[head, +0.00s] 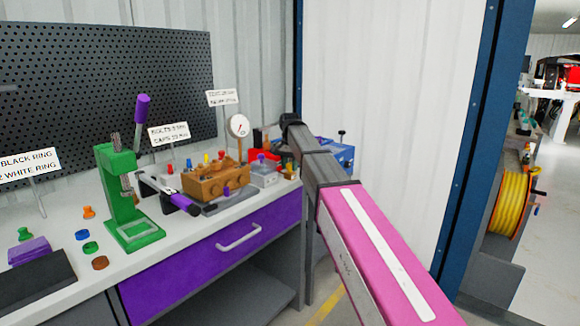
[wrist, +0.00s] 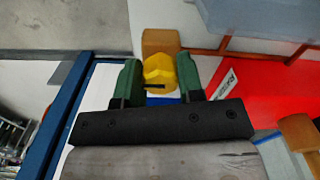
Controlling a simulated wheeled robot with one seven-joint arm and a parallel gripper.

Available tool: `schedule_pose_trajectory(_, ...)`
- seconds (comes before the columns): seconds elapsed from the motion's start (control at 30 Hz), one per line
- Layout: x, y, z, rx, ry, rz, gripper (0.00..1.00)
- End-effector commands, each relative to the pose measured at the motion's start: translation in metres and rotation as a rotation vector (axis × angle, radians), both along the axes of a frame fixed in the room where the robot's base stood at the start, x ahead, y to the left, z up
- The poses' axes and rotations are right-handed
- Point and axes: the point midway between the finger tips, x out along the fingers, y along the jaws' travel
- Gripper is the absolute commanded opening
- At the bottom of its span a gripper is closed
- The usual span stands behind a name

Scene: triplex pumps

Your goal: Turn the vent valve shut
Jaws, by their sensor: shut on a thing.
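In the wrist view, my gripper (wrist: 158,86) has its two green fingers on either side of a yellow knob (wrist: 159,70) and is shut on it. The knob sits in front of an orange-brown block (wrist: 160,42). No label shows whether this knob is the vent valve, and its turn angle is hard to read. In the head view, my arm reaches to the far right end of the bench. My gripper cannot be made out there, and the arm hides part of that end.
A red surface (wrist: 270,95) lies right of my gripper in the wrist view. A perforated board (head: 110,80) stands behind.

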Motion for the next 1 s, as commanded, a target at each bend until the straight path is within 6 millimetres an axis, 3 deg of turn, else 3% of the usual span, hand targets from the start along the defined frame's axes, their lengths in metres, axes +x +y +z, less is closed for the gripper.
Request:
schedule_pose_trajectory(0.23,0.0,0.0,0.0,0.001,0.0,-0.002,0.11)
schedule_pose_trajectory(0.27,0.0,0.0,0.0,0.001,0.0,-0.002,0.41)
schedule_pose_trajectory(0.3,0.0,0.0,0.0,0.001,0.0,-0.002,0.55)
schedule_pose_trajectory(0.33,0.0,0.0,0.0,0.001,0.0,-0.002,0.6)
schedule_pose_trajectory(0.73,0.0,0.0,0.004,0.001,-0.001,0.0,0.6)
schedule_pose_trajectory(1.0,0.001,0.0,0.037,0.001,-0.001,0.0,0.6)
